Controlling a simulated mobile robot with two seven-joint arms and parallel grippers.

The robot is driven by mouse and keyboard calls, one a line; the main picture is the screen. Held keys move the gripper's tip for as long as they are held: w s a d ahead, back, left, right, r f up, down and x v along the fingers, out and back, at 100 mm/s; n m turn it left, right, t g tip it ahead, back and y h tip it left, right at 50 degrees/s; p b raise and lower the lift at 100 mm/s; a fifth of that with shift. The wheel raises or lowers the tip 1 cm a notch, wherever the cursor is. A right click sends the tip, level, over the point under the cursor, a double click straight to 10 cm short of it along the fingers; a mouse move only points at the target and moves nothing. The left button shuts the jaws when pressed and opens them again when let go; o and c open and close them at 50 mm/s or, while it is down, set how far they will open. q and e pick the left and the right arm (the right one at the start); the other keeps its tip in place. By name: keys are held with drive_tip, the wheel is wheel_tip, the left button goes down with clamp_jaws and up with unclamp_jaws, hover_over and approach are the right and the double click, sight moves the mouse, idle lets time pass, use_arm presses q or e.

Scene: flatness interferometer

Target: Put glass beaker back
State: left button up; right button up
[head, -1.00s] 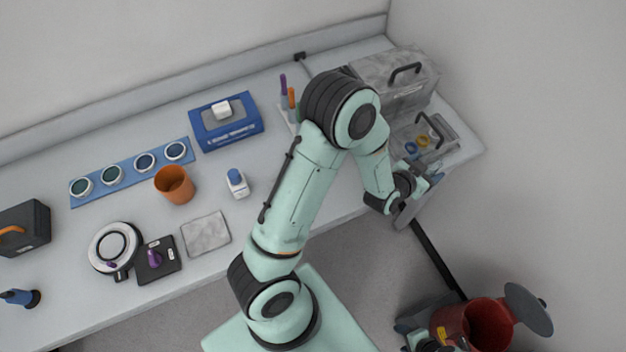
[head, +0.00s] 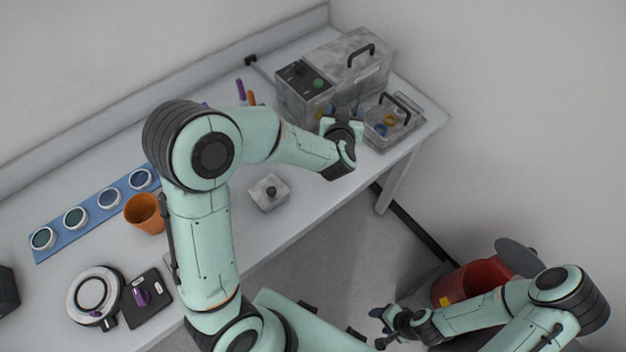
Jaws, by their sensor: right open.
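I cannot make out a clear glass beaker; the only beaker-shaped thing is an orange cup (head: 146,213), upright on the bench at left, partly behind my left arm. My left gripper (head: 341,124) is above the bench's right part, beside a clear-walled tank. Its fingers are mostly hidden by my wrist, so its opening and any held thing cannot be told. My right gripper (head: 381,328) is open and empty, low over the floor in front of the bench, left of a red bin.
A grey unit (head: 296,105) with a green knob stands behind the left gripper. The clear tank (head: 377,138) has a black handle. A grey block with a dark knob (head: 268,193) sits near the bench front. The red bin (head: 470,288) stands open on the floor.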

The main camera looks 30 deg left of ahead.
use_arm(q)
drive_tip(key=s+a+r+n+g+y+b, duration=0.2)
drive_tip(key=s+r+n+y+b, duration=0.1)
drive_tip(key=r+n+y, duration=0.15)
wheel_tip(320, 180, up, 2)
drive_tip(key=n+g+y+b, duration=0.2)
drive_tip(key=g, duration=0.1)
hover_over(314, 177)
drive_tip(key=shift+t, duration=0.3)
wheel_tip(314, 177, down, 19)
drive_tip(key=b, duration=0.4)
drive_tip(key=shift+b, duration=0.35)
use_arm(e)
drive_tip(key=s+f, duration=0.6)
drive_tip(key=f, duration=0.5)
drive_tip(key=shift+f+g, duration=0.35)
drive_tip(key=shift+g, duration=0.05)
use_arm(q)
drive_tip(key=shift+f, duration=0.1)
use_arm(e)
drive_tip(key=shift+a, duration=0.1)
use_arm(q)
drive_tip(key=shift+f, duration=0.1)
drive_tip(key=o, duration=1.1)
drive_tip(key=shift+o, duration=0.2)
